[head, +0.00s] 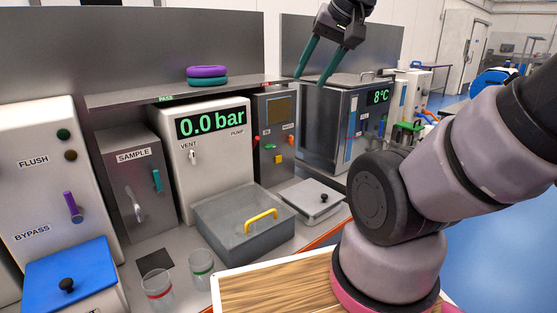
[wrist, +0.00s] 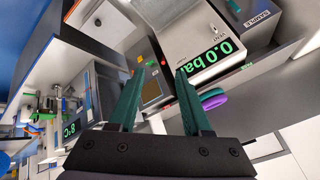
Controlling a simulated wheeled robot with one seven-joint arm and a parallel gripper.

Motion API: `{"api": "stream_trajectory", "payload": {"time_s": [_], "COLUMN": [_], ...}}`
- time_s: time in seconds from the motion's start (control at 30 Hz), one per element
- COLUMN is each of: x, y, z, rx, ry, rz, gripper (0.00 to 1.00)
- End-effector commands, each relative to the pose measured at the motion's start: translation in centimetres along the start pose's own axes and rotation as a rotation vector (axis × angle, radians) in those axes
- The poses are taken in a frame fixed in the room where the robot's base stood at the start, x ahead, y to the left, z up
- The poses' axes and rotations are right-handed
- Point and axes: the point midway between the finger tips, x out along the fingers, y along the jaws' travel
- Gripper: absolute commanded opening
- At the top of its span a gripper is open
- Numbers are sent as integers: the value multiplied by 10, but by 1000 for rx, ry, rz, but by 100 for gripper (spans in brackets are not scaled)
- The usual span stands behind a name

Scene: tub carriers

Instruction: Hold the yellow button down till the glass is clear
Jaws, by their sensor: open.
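A yellow button (head: 278,159) sits low on the front of a narrow grey cabinet in the head view, below a green button (head: 277,147). A dark, brownish window (head: 279,108) is set in the same cabinet above the buttons; I cannot see through it. My gripper (head: 312,77) is open and empty, up in front of the upper part of the cabinet and to its right, apart from the button. In the wrist view the open fingers (wrist: 161,74) point toward the cabinet, and its dark window (wrist: 152,90) shows between them.
A shelf (head: 130,98) above holds purple and teal rings (head: 207,76). A grey tub (head: 225,232) with a yellow handle and a lidded scale-like box (head: 311,196) stand on the bench below. A steel unit reading 8°C (head: 335,115) stands right.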

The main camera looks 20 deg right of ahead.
Motion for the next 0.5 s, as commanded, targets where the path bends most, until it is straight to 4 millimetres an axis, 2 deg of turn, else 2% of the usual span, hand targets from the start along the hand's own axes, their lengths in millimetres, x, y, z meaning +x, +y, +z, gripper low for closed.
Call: {"api": "stream_trajectory", "payload": {"time_s": [0.13, 0.2, 0.27, 0.5], "x": [0, 0, 0, 0], "y": [0, 0, 0, 0], "z": [0, 0, 0, 0], "rx": [0, 0, 0, 0], "ry": [0, 0, 0, 0], "rz": [0, 0, 0, 0], "gripper": [49, 22, 0, 0]}}
